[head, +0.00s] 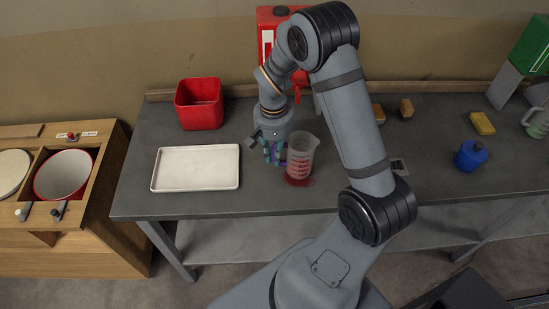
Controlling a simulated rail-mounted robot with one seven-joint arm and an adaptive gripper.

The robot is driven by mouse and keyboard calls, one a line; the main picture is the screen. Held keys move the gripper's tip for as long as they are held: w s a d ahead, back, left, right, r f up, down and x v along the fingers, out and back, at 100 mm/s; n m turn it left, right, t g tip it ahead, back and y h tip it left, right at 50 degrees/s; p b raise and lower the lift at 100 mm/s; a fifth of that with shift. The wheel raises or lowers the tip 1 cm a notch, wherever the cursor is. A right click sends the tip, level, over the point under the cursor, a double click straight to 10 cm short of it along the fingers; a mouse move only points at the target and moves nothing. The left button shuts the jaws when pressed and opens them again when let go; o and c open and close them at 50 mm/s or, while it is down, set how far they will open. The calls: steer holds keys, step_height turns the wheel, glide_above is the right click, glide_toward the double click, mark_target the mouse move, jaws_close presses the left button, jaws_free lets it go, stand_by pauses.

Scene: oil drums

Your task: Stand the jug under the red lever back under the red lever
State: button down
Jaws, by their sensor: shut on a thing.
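The clear jug (301,154), with red markings, is upright over the grey bench, near its front edge. My gripper (276,153) is at the jug's left side, with its fingers shut on the jug; the handle is not clear to see. The red lever (298,88) is on the front of the red drum (267,22) at the back of the bench, partly hidden by my arm. The jug is in front of the lever, nearer the bench's front edge. A red patch (299,182) shows at the jug's base; I cannot tell whether the jug touches the bench.
A white tray (154,186) lies left of the jug, with a red bin (200,126) behind it. A blue can (470,156), yellow block (482,123) and green drum (532,45) are on the right. Bare bench (247,195) lies between tray and jug.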

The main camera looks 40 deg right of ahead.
steer(key=shift+w+d+f+p, duration=0.1)
steer(key=shift+w+d+p, duration=0.4)
steer(key=shift+w+d, duration=0.95)
steer(key=shift+w+d+f+p, duration=0.1)
steer(key=shift+w+d+p, duration=0.6)
steer(key=shift+w, duration=1.3)
steer(key=shift+w+d+f+p, duration=0.1)
steer(key=shift+w+d+p, duration=0.25)
steer(key=shift+w+d, duration=1.15)
steer(key=shift+w+a, duration=0.25)
steer(key=shift+a, duration=0.05)
steer(key=shift+f+b, duration=0.5)
steer(key=shift+b, duration=0.05)
steer(key=c, duration=1.8)
jaws_free()
steer(key=shift+o, duration=0.6)
steer(key=shift+r, duration=0.15)
step_height(320, 180, up, 12)
steer(key=shift+a, duration=0.1)
